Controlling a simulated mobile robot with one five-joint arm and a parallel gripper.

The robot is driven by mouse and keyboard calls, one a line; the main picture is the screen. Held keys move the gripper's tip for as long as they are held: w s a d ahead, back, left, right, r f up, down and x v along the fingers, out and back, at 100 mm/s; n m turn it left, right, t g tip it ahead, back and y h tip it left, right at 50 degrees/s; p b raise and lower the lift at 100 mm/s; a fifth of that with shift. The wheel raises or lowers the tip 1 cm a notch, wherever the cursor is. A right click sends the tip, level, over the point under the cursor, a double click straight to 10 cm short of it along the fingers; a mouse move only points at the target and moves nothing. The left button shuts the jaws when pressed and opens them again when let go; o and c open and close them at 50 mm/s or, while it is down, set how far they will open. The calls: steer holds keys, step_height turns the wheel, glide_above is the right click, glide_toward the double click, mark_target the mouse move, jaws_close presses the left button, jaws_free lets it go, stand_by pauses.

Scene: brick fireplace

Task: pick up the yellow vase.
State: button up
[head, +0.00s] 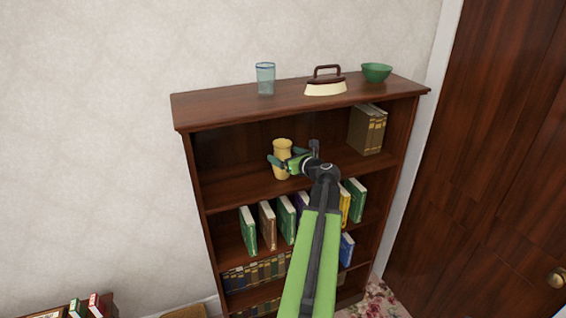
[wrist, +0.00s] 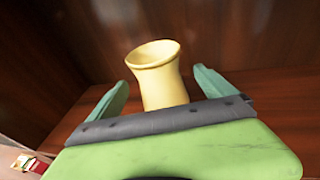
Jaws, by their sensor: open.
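The yellow vase (head: 282,146) stands upright on the top inner shelf of the brown bookcase in the head view. It also shows in the wrist view (wrist: 160,82), with its flared open rim up. My gripper (head: 279,162) reaches into that shelf at the vase. In the wrist view my gripper (wrist: 160,90) has its two green fingers spread, one on each side of the vase, with a gap on both sides. The base of the vase is hidden behind the gripper's grey edge.
The bookcase (head: 240,108) has a glass (head: 265,79), an iron (head: 326,82) and a green bowl (head: 376,72) on top. Brown books (head: 367,130) stand at the shelf's right end. Lower shelves hold several books. The shelf left of the vase is clear. A wooden door (head: 490,150) is at the right.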

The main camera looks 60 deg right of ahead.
steer(key=shift+r+x, duration=0.2)
steer(key=shift+x, duration=1.15)
steer(key=shift+r+x, duration=0.15)
steer(key=shift+x, duration=1.2)
steer(key=shift+c, duration=0.5)
steer(key=c, duration=1.7)
steer(key=shift+r, duration=0.1)
